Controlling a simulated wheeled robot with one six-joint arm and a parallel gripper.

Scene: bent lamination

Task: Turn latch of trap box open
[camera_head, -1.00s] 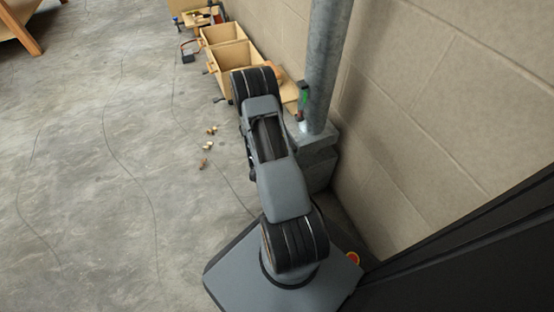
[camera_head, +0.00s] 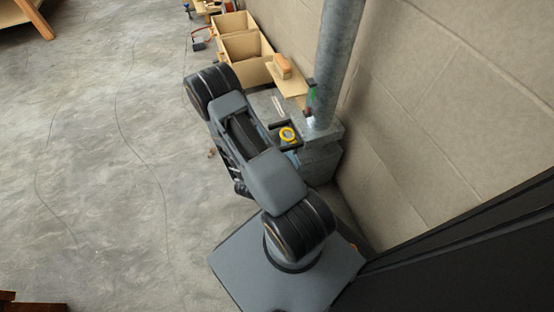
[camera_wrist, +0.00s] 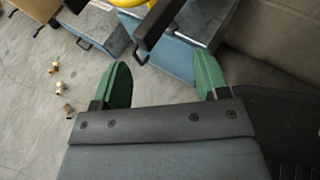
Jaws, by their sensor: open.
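In the head view a grey-blue box (camera_head: 268,106) stands by the wall, beside the pipe. A black bar handle and a yellow ring (camera_head: 287,134) show on top of it; I cannot tell which part is the latch. The wrist view shows blue-grey box sides (camera_wrist: 173,56), a black bar (camera_wrist: 158,22) crossing close to the camera, and part of the yellow ring (camera_wrist: 128,3). My gripper (camera_wrist: 163,80) has green fingers, spread apart and empty, just short of the box. My arm hides the gripper in the head view.
A metal pipe (camera_head: 338,65) rises from a block (camera_head: 318,150) against the wall. Open wooden bins (camera_head: 243,45) and a board with a brush (camera_head: 282,66) lie farther along. Small brass-coloured pieces (camera_wrist: 59,87) lie on the floor.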

